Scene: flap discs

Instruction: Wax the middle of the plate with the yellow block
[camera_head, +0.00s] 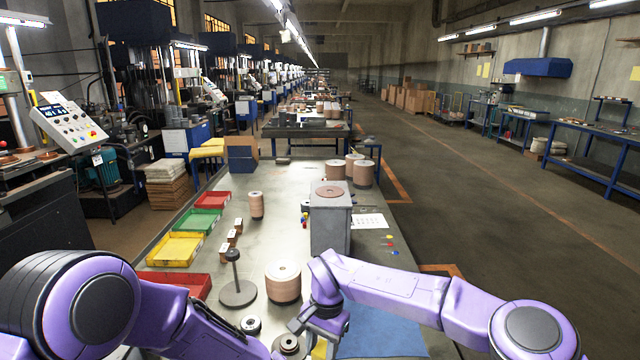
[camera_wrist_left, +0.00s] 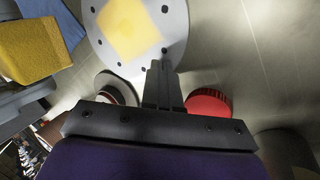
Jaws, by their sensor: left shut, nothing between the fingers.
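The plate (camera_wrist_left: 174,48) is a pale round disc with small dark holes near its rim, at the top of the left wrist view. A yellow diamond-shaped patch (camera_wrist_left: 130,28) covers its middle. The yellow block (camera_wrist_left: 30,50) is at the left of that view, beside the plate and apart from it; a bit of yellow (camera_head: 319,348) shows under my right gripper (camera_head: 322,325) in the head view. My right gripper appears shut on the block. My left gripper (camera_wrist_left: 160,88) is shut and empty, its tips by the plate's near edge. The plate is not clear in the head view.
A red round cap (camera_wrist_left: 208,104) and a pale ring-shaped part (camera_wrist_left: 118,88) lie near my left fingers. A blue mat (camera_head: 385,338) lies right of my right gripper. A disc stack (camera_head: 283,282), a post on a round base (camera_head: 238,294) and a grey box (camera_head: 331,228) stand beyond.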

